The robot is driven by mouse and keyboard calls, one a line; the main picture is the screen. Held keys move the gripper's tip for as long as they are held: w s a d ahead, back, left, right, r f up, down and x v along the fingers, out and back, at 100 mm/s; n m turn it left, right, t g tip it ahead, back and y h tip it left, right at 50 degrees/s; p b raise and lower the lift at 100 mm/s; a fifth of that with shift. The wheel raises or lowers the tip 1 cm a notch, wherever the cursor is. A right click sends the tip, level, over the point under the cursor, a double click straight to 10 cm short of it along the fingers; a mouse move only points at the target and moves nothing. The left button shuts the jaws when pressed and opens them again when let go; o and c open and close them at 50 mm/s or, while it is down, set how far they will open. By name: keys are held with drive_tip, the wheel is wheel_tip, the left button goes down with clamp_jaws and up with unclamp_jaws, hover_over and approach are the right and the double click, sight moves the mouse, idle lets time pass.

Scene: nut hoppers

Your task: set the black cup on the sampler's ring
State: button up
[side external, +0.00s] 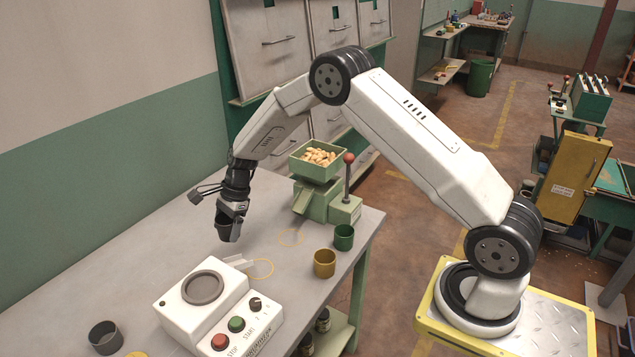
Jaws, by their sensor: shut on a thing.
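My gripper (232,203) is shut on the black cup (229,231) and holds it in the air above the table, roughly upright. The fingers hide part of the cup. The white sampler box (173,311) stands at the table's front, below and left of the cup. A dark grey ring (203,287) is on its top, with nothing on it. Red and green buttons and a black knob are on its sloped front. A thin yellow ring (262,277) lies beside a small white bracket (238,262) behind the box; I cannot tell whether it is a mark or a part.
A green hopper (316,172) full of nuts, with a red-knobbed lever (348,175), stands at the back. A green cup (344,238) and a mustard cup (324,263) stand near the right edge. A grey cup (105,337) stands at lower left. The table's left middle is clear.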

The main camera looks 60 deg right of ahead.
drive_tip(key=shift+s+d, duration=0.1)
drive_tip(key=s+n, duration=0.1)
drive_tip(key=d+n+g, duration=0.1)
drive_tip(key=n, duration=0.1)
drive_tip(key=shift+s+f, duration=0.1)
drive_tip(key=shift+s, duration=0.3)
drive_tip(key=s+d+r+n+h, duration=0.1)
drive_tip(key=s+d+n+h, duration=0.2)
drive_tip(key=s+n, duration=0.3)
drive_tip(key=s+d+r+n+g+h, duration=0.1)
drive_tip(key=s+d+n+h, duration=0.2)
drive_tip(key=n, duration=1.3)
drive_tip(key=s+d+r+n+h, duration=0.1)
drive_tip(key=s+d+n+h, duration=0.1)
drive_tip(key=s+d+n, duration=0.3)
drive_tip(key=shift+s+d+r+n+h, duration=0.25)
drive_tip(key=shift+s+n+h, duration=0.15)
drive_tip(key=shift+s+n, duration=2.2)
drive_tip(key=shift+w+f+n, duration=0.1)
drive_tip(key=shift+w+n, duration=0.3)
drive_tip(key=shift+w, duration=0.2)
